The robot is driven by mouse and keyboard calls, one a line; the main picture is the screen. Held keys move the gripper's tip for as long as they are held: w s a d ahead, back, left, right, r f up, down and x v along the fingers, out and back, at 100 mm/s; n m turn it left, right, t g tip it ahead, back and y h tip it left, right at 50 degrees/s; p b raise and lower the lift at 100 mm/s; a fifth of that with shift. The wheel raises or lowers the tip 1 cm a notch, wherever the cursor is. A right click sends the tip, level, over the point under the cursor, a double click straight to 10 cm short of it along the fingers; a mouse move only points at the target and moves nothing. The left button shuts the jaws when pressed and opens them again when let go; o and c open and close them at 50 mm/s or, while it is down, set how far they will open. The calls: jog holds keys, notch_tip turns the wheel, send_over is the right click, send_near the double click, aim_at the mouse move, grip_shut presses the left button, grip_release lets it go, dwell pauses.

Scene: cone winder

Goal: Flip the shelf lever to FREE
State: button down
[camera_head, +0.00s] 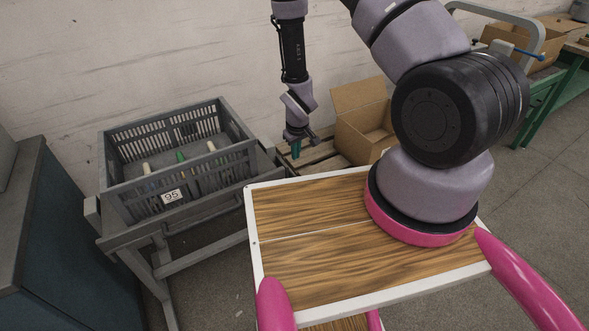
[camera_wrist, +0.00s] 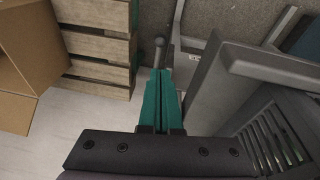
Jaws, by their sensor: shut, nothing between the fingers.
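My gripper (camera_head: 295,150) hangs pointing down between the grey crate stand and the open cardboard box. In the wrist view its two teal fingers (camera_wrist: 160,75) are shut together with nothing between them. A grey rod with a round knob (camera_wrist: 159,43), which looks like the shelf lever, stands just beyond the fingertips, beside the stand's frame. I cannot tell whether the fingers touch it. The lever cannot be made out in the head view, and no FREE mark is readable.
A grey crate (camera_head: 118,190) with a "95" label holds several cones on a grey stand (camera_head: 205,261). A cardboard box (camera_head: 357,98) sits on a wooden pallet (camera_head: 318,157); slatted wood (camera_wrist: 98,46) is close left of the fingers. A dark blue cabinet (camera_head: 70,235) stands left.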

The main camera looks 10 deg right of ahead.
aim_at(294, 175)
jog(key=x, duration=1)
jog(key=shift+f, duration=0.1)
